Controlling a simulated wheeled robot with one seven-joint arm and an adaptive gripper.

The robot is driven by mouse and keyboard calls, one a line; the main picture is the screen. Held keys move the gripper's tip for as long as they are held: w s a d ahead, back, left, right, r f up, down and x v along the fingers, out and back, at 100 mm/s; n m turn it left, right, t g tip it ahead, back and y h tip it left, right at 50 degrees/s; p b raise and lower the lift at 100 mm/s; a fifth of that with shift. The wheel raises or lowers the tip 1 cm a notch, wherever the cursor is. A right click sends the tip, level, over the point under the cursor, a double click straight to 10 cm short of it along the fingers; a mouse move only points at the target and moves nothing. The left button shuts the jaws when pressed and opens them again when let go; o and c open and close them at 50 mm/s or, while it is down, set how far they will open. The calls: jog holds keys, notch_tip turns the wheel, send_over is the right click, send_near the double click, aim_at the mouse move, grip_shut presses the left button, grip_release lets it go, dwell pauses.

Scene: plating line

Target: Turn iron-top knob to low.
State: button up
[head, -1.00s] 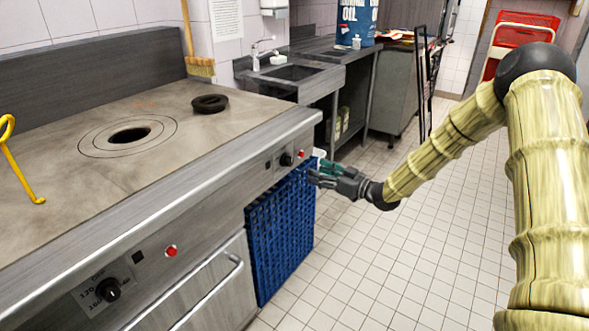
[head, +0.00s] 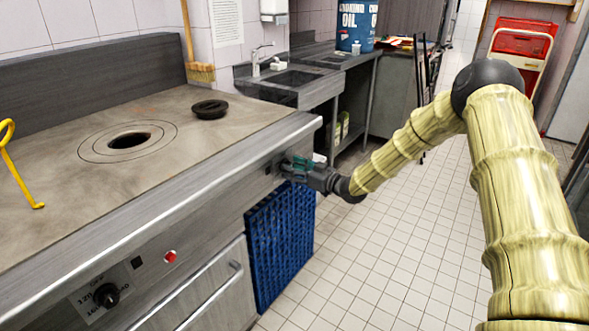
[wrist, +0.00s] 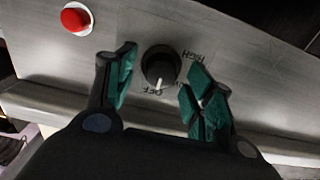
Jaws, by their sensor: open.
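The iron-top knob (wrist: 160,64) is round and black with a white pointer mark. In the wrist view the pointer aims at the OFF label (wrist: 154,92); a HIGH label (wrist: 196,53) is printed to the upper right of the knob. My gripper (wrist: 163,61) is open, with one green-padded finger on each side of the knob and a gap visible to both. In the head view my gripper (head: 287,166) is at the right end of the range's front panel and hides the knob.
A red light (wrist: 76,18) sits beside the knob. A blue crate (head: 281,240) stands below my gripper. Another dial (head: 107,295) is nearer left. The tiled floor right is clear.

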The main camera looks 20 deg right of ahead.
jog(key=c, duration=1)
jog(key=shift+n, duration=0.4)
jog(key=n+b, duration=0.5)
jog(key=n, duration=0.6)
jog(key=shift+a, duration=0.15)
